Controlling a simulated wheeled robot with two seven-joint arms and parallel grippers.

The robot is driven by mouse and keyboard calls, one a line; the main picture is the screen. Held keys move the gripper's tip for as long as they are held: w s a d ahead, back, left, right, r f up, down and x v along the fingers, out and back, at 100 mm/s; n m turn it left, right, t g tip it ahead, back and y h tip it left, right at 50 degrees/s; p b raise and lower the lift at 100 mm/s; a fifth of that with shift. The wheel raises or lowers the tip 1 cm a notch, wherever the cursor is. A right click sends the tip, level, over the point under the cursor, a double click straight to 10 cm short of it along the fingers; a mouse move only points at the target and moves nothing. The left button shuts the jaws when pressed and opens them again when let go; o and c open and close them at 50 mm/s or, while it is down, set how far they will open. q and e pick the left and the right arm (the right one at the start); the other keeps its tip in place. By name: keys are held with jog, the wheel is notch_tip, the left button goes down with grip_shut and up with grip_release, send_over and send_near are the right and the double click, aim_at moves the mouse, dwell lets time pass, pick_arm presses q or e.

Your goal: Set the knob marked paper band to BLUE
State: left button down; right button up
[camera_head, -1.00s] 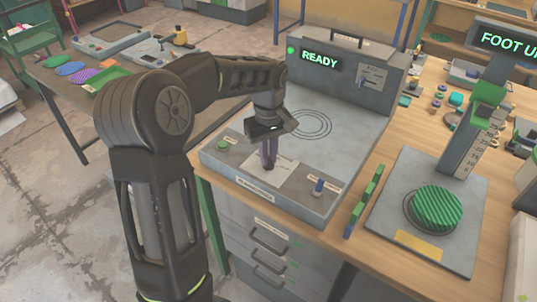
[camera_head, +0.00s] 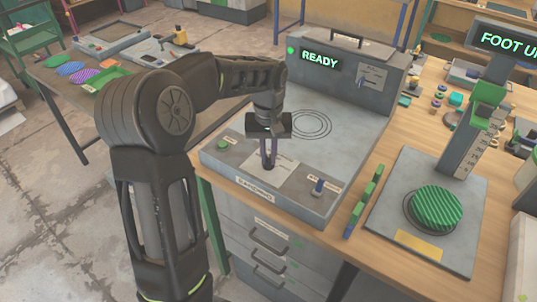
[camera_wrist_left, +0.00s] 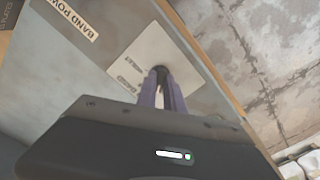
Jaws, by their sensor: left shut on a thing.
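My left gripper (camera_head: 268,160) points down over the white dial plate (camera_head: 286,176) on the front part of the grey press (camera_head: 340,160). Its purple fingers are shut on a small dark knob (camera_wrist_left: 160,73) in the left wrist view, where the white plate (camera_wrist_left: 150,50) also shows. The fingers hide most of the knob, and I cannot tell which mark it points to. My right gripper is not in view.
A green button (camera_head: 224,144) sits left of the plate and a blue-topped switch (camera_head: 319,185) right of it. The press display (camera_head: 320,60) reads READY. At the right stands a device with a green ribbed disc (camera_head: 437,208). The press bed behind my gripper is clear.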

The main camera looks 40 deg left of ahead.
aim_at(269, 158)
pick_arm(q)
jog(key=m, duration=0.6)
jog(key=shift+m, duration=0.4)
jog(key=c, duration=1.5)
grip_release()
jog(key=shift+o, duration=0.2)
jog(key=shift+r, duration=3.9)
